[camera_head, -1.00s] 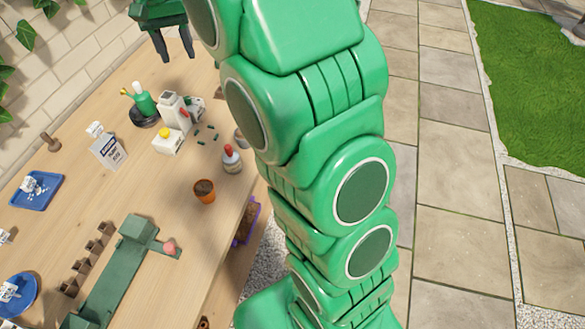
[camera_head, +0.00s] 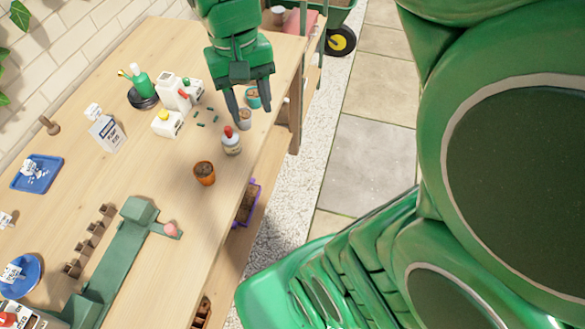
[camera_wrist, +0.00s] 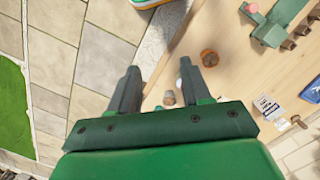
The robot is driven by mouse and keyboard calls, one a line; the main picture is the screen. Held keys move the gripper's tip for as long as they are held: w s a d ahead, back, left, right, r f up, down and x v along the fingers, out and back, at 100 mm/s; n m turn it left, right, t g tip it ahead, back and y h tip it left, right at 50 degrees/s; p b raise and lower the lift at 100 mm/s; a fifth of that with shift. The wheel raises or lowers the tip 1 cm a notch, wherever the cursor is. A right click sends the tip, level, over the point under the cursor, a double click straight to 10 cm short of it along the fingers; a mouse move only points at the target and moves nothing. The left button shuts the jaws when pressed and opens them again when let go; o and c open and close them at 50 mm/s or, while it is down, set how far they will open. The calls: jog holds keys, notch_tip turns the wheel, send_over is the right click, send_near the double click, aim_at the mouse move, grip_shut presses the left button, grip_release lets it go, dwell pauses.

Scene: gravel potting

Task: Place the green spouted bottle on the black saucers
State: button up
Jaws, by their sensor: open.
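The green bottle with a yellow spout (camera_head: 141,86) stands upright at the back left of the bench in the head view. It appears to stand on the black saucers (camera_head: 146,102); I cannot tell how many are stacked. My gripper (camera_head: 252,112) is open and empty, well to the right of the bottle, over the bench's right edge. In the wrist view my gripper (camera_wrist: 158,68) shows both fingers apart with nothing between them. The green bottle and black saucers cannot be made out in the wrist view.
Close right of the green bottle stand white containers (camera_head: 173,95) and a yellow-capped white bottle (camera_head: 168,125). A red-capped bottle (camera_head: 231,144), terracotta pot (camera_head: 204,174) and grey pot (camera_head: 245,120) stand near the right edge. The wooden bench (camera_head: 150,165) is clear in its middle.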

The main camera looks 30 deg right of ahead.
jog(key=s+d+f+n, duration=0.1)
jog(key=s+f, duration=0.4)
jog(key=s, duration=0.8)
jog(key=shift+d, duration=0.2)
jog(key=shift+s, duration=0.1)
dwell(0.4)
